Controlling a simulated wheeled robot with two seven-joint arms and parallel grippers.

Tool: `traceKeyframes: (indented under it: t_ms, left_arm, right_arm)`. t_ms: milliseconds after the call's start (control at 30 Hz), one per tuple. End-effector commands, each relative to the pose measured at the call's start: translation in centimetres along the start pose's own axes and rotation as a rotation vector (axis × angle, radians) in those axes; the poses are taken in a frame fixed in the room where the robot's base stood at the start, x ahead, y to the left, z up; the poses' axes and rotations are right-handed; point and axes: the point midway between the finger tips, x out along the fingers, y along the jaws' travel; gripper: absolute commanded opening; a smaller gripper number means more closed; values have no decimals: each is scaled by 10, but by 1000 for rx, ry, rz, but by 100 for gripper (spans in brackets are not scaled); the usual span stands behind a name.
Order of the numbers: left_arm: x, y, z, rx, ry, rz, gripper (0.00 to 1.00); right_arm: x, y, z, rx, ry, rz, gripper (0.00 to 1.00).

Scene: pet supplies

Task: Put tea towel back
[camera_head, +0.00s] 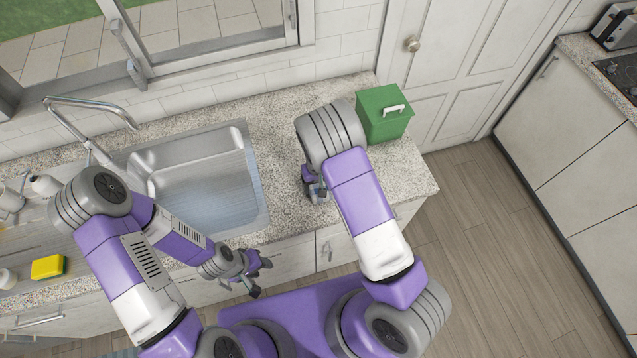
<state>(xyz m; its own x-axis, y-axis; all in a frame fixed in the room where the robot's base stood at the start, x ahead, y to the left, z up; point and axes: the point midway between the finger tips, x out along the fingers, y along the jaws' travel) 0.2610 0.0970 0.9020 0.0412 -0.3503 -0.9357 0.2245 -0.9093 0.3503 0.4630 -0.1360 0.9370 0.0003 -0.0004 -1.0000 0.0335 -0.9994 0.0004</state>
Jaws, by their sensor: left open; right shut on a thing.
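I cannot make out a tea towel for sure. A small teal patch (125,352) shows at the bottom left edge, mostly cut off. My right gripper (318,192) is low over the front of the counter, right of the sink, fingers pointing down. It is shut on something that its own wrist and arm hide. My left gripper (258,276) is open and empty, in front of the lower cabinets near the sink's front edge.
The granite counter (275,130) holds a steel sink (205,185) with a tap (90,115). A green lidded box (383,113) stands behind my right arm. A yellow sponge (48,267) lies at the left. The wooden floor (490,235) at the right is clear.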

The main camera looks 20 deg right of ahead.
Motion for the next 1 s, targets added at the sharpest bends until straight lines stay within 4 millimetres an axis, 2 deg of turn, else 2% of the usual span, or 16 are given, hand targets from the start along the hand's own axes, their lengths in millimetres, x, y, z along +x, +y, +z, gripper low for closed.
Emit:
traceKeyframes:
  t_ms: [67, 100, 233, 267, 500, 633, 1000]
  left_arm:
    - [2, -1, 0, 0, 0, 0, 43]
    - [2, -1, 0, 0, 0, 0, 43]
    - [2, -1, 0, 0, 0, 0, 43]
    - [2, -1, 0, 0, 0, 0, 43]
    - [0, 0, 0, 0, 0, 0, 43]
    - [0, 0, 0, 0, 0, 0, 43]
    - [-1, 0, 0, 0, 0, 0, 43]
  right_arm:
    - [2, 0, 0, 0, 0, 0, 48]
    - [3, 0, 0, 0, 0, 0, 78]
    - [2, 0, 0, 0, 0, 0, 98]
    - [2, 0, 0, 0, 0, 0, 100]
    - [0, 0, 0, 0, 0, 0, 100]
    - [-11, -1, -1, -2, 2, -1, 100]
    - [-88, -1, -1, -1, 5, -1, 100]
